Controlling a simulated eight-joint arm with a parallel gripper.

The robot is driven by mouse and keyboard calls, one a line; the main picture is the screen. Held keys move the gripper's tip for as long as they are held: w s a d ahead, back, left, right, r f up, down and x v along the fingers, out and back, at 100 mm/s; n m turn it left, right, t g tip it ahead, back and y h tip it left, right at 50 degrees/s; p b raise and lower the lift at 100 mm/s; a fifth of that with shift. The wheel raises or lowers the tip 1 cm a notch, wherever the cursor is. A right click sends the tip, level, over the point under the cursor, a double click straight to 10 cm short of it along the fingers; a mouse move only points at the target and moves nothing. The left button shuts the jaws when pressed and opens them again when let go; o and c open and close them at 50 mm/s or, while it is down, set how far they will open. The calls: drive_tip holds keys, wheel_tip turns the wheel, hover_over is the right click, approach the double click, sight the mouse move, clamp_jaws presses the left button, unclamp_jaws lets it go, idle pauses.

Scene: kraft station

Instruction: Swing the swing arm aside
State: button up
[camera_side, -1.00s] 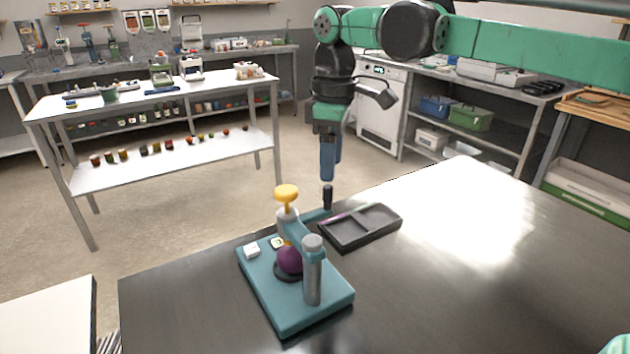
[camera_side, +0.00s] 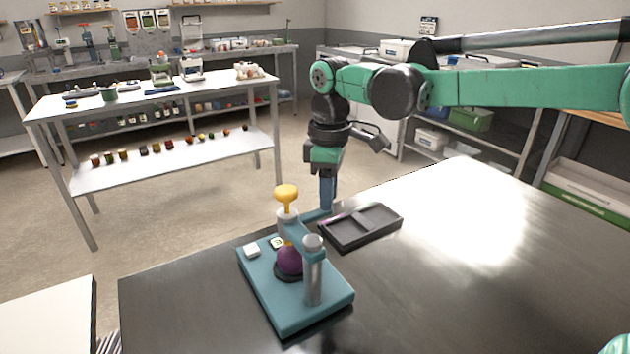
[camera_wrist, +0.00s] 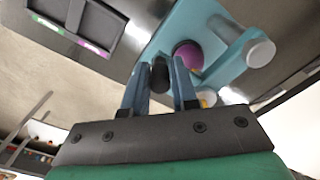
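The teal swing arm (camera_side: 297,229) runs from a grey post (camera_side: 313,275) over a teal base (camera_side: 290,315), past a grey collar with a yellow knob (camera_side: 287,193), towards a black upright handle. A purple ball (camera_side: 289,261) sits under the arm; it also shows in the wrist view (camera_wrist: 188,53). My gripper (camera_side: 327,206) is down at the arm's far end, hiding the handle in the side view. In the wrist view my gripper (camera_wrist: 160,70) has its two blue fingers either side of the black handle (camera_wrist: 160,77). They look apart, with narrow gaps; contact is unclear.
A dark two-compartment tray (camera_side: 360,226) lies on the table just right of my gripper. A white block (camera_side: 252,251) and a small green-and-white piece (camera_side: 277,242) sit on the base. The dark table (camera_side: 450,280) is clear to the right.

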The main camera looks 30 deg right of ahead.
clamp_jaws()
idle(1.1)
drive_tip(key=shift+s+d, duration=0.1)
drive_tip(key=s+m, duration=1.2)
drive_tip(key=m, duration=0.6)
drive_tip(key=shift+s+a, duration=0.2)
drive_tip(key=shift+a, duration=0.05)
idle(0.6)
drive_tip(key=o, duration=0.6)
unclamp_jaws()
